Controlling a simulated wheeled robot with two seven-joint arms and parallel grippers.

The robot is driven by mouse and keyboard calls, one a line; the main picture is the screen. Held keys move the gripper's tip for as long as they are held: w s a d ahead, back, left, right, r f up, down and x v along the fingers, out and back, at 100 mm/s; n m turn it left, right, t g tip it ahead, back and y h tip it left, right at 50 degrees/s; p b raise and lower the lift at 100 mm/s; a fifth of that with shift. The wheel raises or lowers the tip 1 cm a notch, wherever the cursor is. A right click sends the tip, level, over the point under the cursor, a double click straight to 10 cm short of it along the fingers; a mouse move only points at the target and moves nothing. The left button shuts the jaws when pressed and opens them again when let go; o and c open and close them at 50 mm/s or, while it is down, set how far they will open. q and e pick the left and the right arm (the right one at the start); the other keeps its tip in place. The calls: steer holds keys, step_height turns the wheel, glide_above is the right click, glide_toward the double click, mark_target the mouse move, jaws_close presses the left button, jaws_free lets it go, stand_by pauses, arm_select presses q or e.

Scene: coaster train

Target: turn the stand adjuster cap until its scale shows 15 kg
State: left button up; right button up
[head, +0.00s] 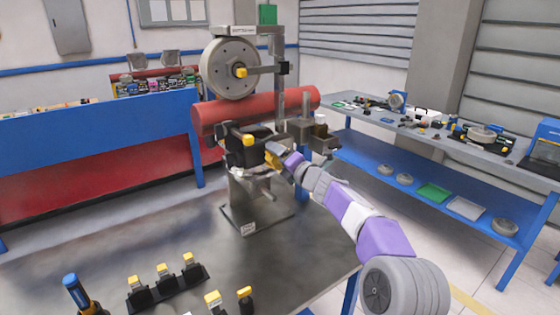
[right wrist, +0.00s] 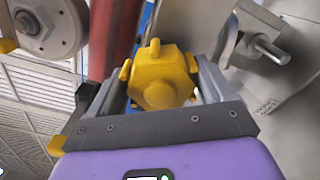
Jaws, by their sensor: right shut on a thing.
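The stand (head: 248,217) rises from a grey bench and carries a wheel (head: 230,68) and a red cylinder. A yellow hexagonal cap with small lugs (right wrist: 160,75), seemingly the adjuster cap, sits between the fingers of my right gripper (right wrist: 158,88) in the right wrist view. My right gripper (head: 272,156) reaches the stand's middle in the head view and is shut on this cap, which is mostly hidden there. I cannot read any kg scale in either view. My left gripper is not in view.
The red cylinder (head: 255,112) lies just above my right gripper. A black block with a yellow knob (head: 249,140) is close on its left. Yellow-topped black parts (head: 165,278) stand at the bench front. A side table (head: 430,135) holds several tools. The bench middle is clear.

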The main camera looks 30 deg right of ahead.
steer(key=shift+n, duration=0.3)
steer(key=o, duration=0.9)
steer(key=shift+s, duration=0.1)
steer(key=s, duration=0.5)
steer(key=s+b, duration=0.1)
steer(key=s, duration=0.1)
steer(key=shift+s+d, duration=0.2)
steer(key=shift+d, duration=0.15)
